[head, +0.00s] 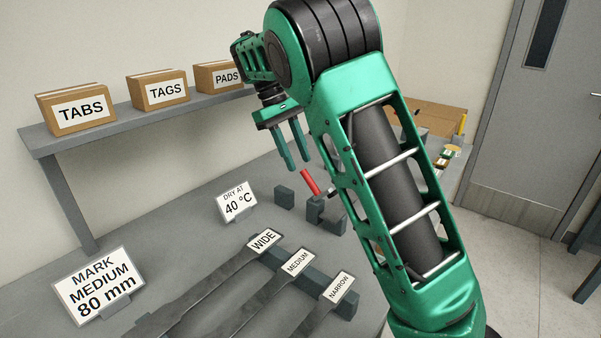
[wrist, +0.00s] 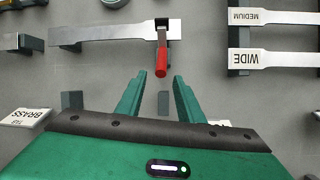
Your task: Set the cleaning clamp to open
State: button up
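The cleaning clamp (wrist: 161,30) shows in the wrist view as a dark block with a lever ending in a red handle (wrist: 161,60). A grey metal strip (wrist: 100,33) lies with its right end at the clamp. In the head view the red handle (head: 310,181) stands up at a tilt over small dark blocks, partly beside my arm. My gripper (head: 299,166) is above the bench, a little behind and above the handle. In the wrist view its fingers (wrist: 157,85) are apart with nothing between them, and the handle lies just ahead of the fingertips.
Flat specimens labelled WIDE (head: 264,240), MEDIUM (head: 297,262) and NARROW (head: 339,287) lie in a rack. A DRY AT 40 °C sign (head: 238,202) stands left of the clamp. A shelf (head: 110,138) holds boxes.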

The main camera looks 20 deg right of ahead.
jog(key=shift+v, duration=1)
jog(key=shift+d, duration=0.1)
jog(key=c, duration=0.5)
jog(key=shift+t+y, duration=0.5)
jog(key=shift+y, duration=0.2)
jog(key=d, duration=0.3)
jog(key=s+d+f, duration=0.1)
jog(key=d, duration=0.3)
jog(key=s+d+f, duration=0.1)
jog(key=d, duration=0.3)
jog(key=shift+s, duration=0.1)
grip_shut()
jog(key=s+d+f+n+t+y, duration=0.1)
jog(key=s+d+n+t+y, duration=0.15)
jog(key=d, duration=0.35)
jog(key=s+a+r+t+y, duration=0.6)
jog(key=s+r+t, duration=0.1)
jog(key=s+r, duration=0.1)
jog(key=x, duration=1.3)
jog(key=shift+d+f, duration=0.25)
jog(key=shift+f, duration=0.15)
